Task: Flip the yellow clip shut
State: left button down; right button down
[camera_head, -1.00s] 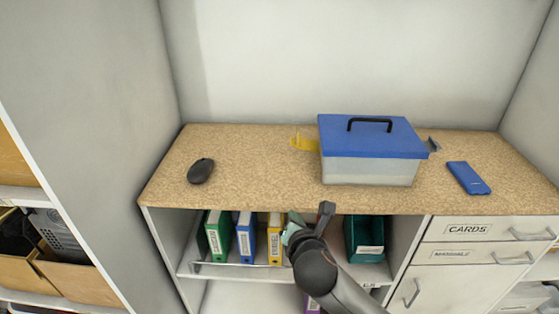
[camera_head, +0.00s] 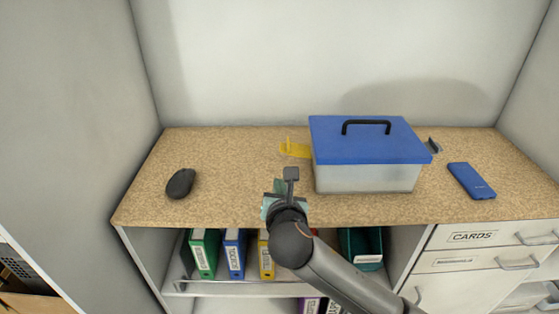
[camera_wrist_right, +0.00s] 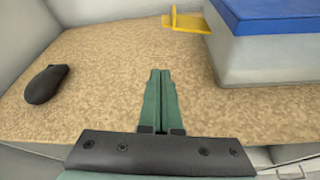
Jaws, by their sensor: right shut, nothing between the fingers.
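The yellow clip (camera_head: 294,149) sticks out from the left side of a lidded box (camera_head: 366,178) with a blue lid (camera_head: 368,142). It stands open, swung out away from the box wall. In the right wrist view the yellow clip (camera_wrist_right: 186,22) is at the top, ahead of the fingers and a little right. My right gripper (camera_head: 276,186) is over the front part of the counter, in front of the clip and apart from it. Its green fingers (camera_wrist_right: 161,95) are closed together with nothing between them. My left gripper is not in view.
A blue phone-like object (camera_head: 470,181) lies to the right and a black mouse (camera_head: 180,183) to the left on the speckled counter (camera_head: 228,165). Binders (camera_head: 234,254) stand on the shelf below. The counter between mouse and clip is clear.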

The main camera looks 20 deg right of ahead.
aim_at(296, 147)
jog(key=b+x, duration=0.1)
jog(key=x, duration=0.9)
jog(key=shift+w, duration=0.15)
jog(key=r, duration=0.3)
jog(key=shift+d+p, duration=0.25)
jog(key=shift+p, duration=0.05)
jog(key=shift+s+d+r, duration=0.1)
jog(key=shift+s+r, duration=0.15)
jog(key=shift+r, duration=0.25)
jog(key=shift+w, duration=0.1)
